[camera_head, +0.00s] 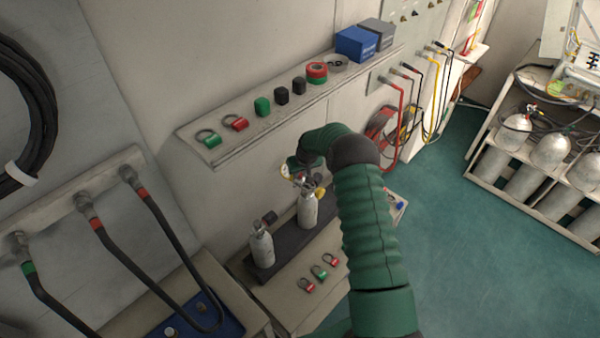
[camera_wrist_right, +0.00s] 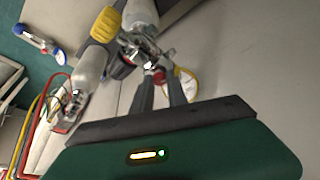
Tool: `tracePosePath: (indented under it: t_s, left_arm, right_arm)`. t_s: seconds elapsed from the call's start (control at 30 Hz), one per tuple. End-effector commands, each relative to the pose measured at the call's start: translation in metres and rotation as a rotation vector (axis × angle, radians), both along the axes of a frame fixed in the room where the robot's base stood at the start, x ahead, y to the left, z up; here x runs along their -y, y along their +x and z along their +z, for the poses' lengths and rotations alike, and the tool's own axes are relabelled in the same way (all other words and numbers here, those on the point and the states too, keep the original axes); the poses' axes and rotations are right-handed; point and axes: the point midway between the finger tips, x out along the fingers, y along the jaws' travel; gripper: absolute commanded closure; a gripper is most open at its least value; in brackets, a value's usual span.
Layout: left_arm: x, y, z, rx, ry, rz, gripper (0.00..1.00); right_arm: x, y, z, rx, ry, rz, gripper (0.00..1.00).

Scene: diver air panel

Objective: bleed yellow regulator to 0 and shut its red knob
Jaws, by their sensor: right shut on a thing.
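A silver cylinder (camera_head: 307,210) stands on a dark base against the wall, with a regulator on top. The regulator has a yellow knob (camera_head: 320,193) and a round yellow-rimmed gauge (camera_head: 286,172). The wrist view shows the yellow knob (camera_wrist_right: 106,24), part of the gauge (camera_wrist_right: 187,84) and a small red knob (camera_wrist_right: 158,76). The gauge's needle is too small to read. My right gripper (camera_wrist_right: 160,80) is shut on the red knob, its two grey fingers on either side. In the head view my green arm hides part of the regulator. My left gripper is not in view.
A second cylinder (camera_head: 262,246) stands to the left on the same dark base. Padlocks (camera_head: 319,271) lie on the bench in front. A shelf (camera_head: 225,152) with locks and coloured blocks juts out above. Hoses (camera_head: 140,262) hang at the left.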

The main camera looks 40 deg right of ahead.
Motion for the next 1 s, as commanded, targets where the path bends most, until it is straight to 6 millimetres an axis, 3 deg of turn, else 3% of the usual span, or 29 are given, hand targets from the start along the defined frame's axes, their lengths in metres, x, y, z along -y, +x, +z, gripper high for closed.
tracePosePath:
  t_s: [0.07, 0.1, 0.23, 0.73, 0.87, 1.0]
  left_arm:
    - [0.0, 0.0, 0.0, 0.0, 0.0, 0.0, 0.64]
    - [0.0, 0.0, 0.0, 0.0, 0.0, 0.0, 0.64]
    - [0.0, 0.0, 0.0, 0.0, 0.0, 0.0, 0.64]
    - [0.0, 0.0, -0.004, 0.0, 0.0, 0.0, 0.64]
    - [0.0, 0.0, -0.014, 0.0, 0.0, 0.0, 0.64]
    - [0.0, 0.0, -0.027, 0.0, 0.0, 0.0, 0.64]
  right_arm:
    - [-0.002, -0.002, -0.003, -0.006, 0.005, 0.0, 1.0]
    - [-0.002, -0.002, -0.003, -0.006, 0.005, 0.0, 0.78]
    - [-0.002, -0.002, -0.003, -0.006, 0.005, 0.0, 0.61]
    - [-0.001, -0.003, 0.008, 0.0, 0.0, 0.0, 0.59]
    - [-0.004, -0.013, 0.032, 0.003, -0.003, -0.001, 0.59]
    - [-0.011, -0.027, 0.07, 0.003, -0.003, 0.001, 0.59]
